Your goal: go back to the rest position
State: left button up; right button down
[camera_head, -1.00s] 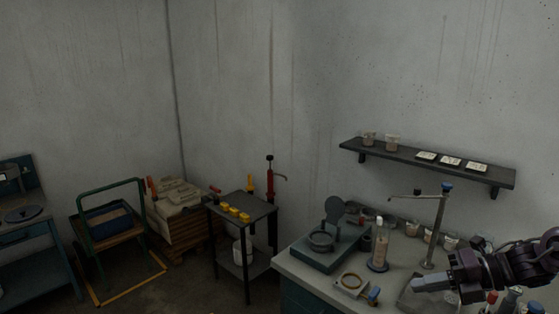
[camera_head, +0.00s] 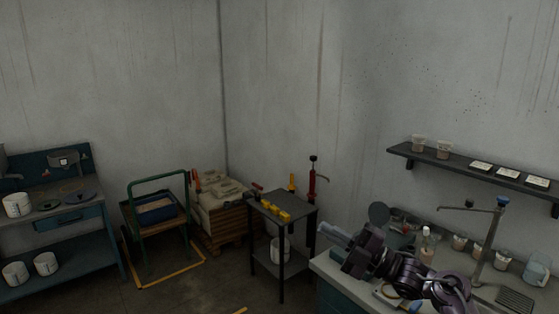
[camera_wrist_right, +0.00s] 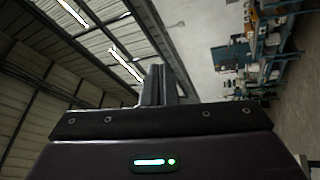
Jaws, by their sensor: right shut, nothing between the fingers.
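My right gripper (camera_head: 333,236) is in the lower right of the head view, on its dark purple arm. It is over the left end of the counter (camera_head: 334,272), in front of the bench items, and points left. In the right wrist view its fingers (camera_wrist_right: 155,84) are together with nothing between them. That view faces the ceiling and a far wall. My left gripper does not show in the head view.
A small dark table (camera_head: 299,213) with yellow pieces stands left of the gripper. A green-framed cart (camera_head: 158,182) and a blue workbench (camera_head: 72,246) are further left. A shelf (camera_head: 462,163) hangs on the wall at right. A slim metal stand (camera_head: 487,243) rises from the counter.

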jog(key=w+d+m+t+h, duration=0.4)
jog(key=w+d+m+h, duration=0.2)
jog(key=d+m+h, duration=0.5)
jog(key=w+d+m+t+h, duration=0.55)
jog(key=d+m+h, duration=0.25)
jog(key=d+m, duration=0.35)
jog(key=s+a+f+m+g+b, duration=0.1)
jog(key=s+f+g+b, duration=0.15)
jog(key=f, duration=1.55)
jog(key=s+a+f+m+g+b, duration=0.15)
jog(key=s+f+g, duration=0.25)
jog(key=f, duration=1.5)
jog(key=s+a+f+g+b, duration=0.1)
jog(key=s+f+g+b, duration=0.2)
jog(key=s+f, duration=1.05)
jog(key=s+a+f+g+b, duration=0.25)
jog(key=s+f, duration=0.75)
jog(key=f, duration=0.7)
jog(key=s+a+f+g+b, duration=0.1)
jog(key=s+f, duration=0.5)
jog(key=s, duration=0.6)
jog(key=s+a+f+g+b, duration=0.1)
jog(key=s+f, duration=0.5)
jog(key=s, duration=0.6)
jog(key=s+a+f+g+b, duration=0.2)
jog(key=s+f+g, duration=0.3)
jog(key=s, duration=0.7)
jog(key=shift+a+f, duration=0.35)
jog(key=shift+f, duration=0.2)
